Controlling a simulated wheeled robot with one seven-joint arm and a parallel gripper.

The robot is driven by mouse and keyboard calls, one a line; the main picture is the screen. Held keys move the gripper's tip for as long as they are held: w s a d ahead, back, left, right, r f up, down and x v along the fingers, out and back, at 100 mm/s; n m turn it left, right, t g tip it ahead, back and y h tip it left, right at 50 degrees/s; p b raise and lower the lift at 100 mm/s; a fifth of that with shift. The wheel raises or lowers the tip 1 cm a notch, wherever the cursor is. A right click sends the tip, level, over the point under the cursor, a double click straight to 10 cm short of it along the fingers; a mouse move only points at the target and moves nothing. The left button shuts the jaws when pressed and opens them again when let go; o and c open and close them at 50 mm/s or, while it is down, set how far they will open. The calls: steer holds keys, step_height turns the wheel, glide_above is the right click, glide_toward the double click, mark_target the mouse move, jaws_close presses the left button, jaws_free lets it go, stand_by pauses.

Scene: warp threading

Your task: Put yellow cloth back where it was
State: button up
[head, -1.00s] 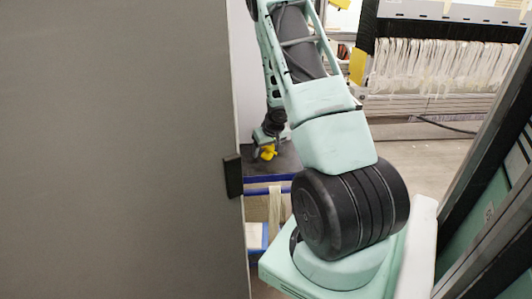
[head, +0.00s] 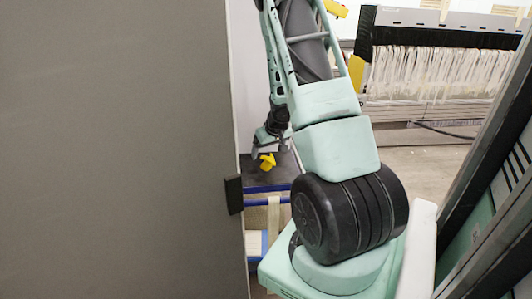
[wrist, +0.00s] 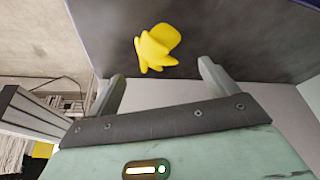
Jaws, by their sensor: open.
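The yellow cloth (wrist: 156,48) lies crumpled on a dark flat surface (wrist: 240,30) in the wrist view. In the head view the cloth (head: 267,161) shows small on the dark top (head: 252,181) of a blue-edged cart or shelf. My gripper (wrist: 163,78) is open, with its two fingers apart and nothing between them. The cloth lies beyond the fingertips, between their lines, and appears apart from them. In the head view my gripper (head: 268,140) is small and close above the cloth; its fingers are hard to make out there.
A large grey panel (head: 115,150) fills the left of the head view. A loom with white warp threads (head: 435,70) stands at the back right. Dark posts (head: 490,150) rise at the right edge. A lower blue-railed shelf (head: 265,200) is under the dark top.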

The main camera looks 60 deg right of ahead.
steer(key=p+v, duration=0.2)
steer(key=v, duration=0.4)
stand_by(0.5)
